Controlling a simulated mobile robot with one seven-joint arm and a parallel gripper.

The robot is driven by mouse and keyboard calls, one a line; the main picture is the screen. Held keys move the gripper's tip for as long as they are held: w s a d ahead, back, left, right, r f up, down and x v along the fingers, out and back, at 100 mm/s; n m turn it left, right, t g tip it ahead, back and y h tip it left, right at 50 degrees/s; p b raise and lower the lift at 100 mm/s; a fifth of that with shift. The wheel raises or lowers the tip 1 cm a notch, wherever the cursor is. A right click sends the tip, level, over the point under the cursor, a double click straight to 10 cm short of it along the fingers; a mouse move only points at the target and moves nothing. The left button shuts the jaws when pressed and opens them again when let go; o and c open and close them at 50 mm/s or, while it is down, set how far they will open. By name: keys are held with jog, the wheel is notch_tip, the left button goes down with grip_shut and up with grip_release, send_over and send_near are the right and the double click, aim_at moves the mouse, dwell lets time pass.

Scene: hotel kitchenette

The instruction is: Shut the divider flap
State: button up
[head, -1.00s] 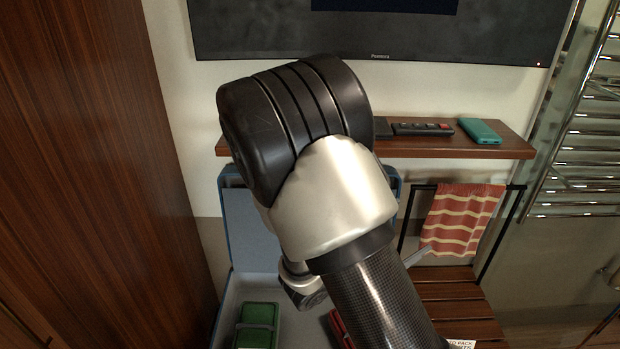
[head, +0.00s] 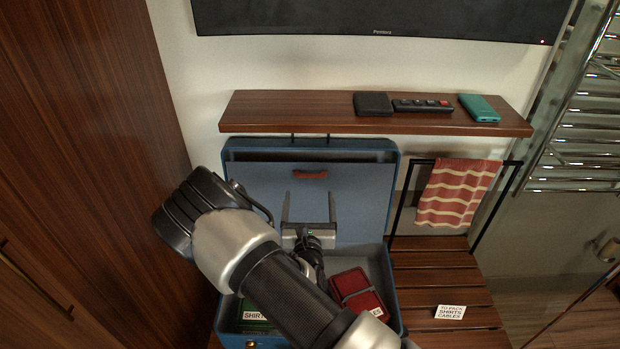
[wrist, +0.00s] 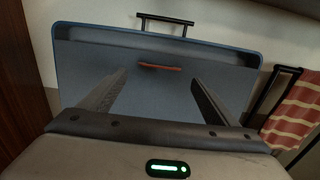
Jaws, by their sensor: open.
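The divider flap (head: 362,195) is a blue panel standing up against the raised lid of an open blue suitcase (head: 396,262). A dark gap shows along its top edge, below the lid rim. A red pull tab (head: 310,174) is near the flap's top middle. My gripper (head: 309,194) is open and empty in front of the flap, fingers pointing up toward the tab. In the wrist view, the flap (wrist: 158,95) lies ahead, with the tab (wrist: 160,67) centred between the open fingertips. I cannot tell whether the fingers touch the flap.
A red packed item (head: 358,290) and a green one (head: 250,312) lie in the suitcase base, the green partly hidden by my arm. A wooden shelf (head: 290,112) is above the lid. A slatted bench (head: 440,275) and striped towel (head: 455,192) are right; a wooden panel is left.

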aim_at(310, 175)
jog(key=w, duration=0.9)
jog(key=shift+w, duration=0.35)
jog(key=shift+c, duration=0.5)
jog(key=c, duration=1.4)
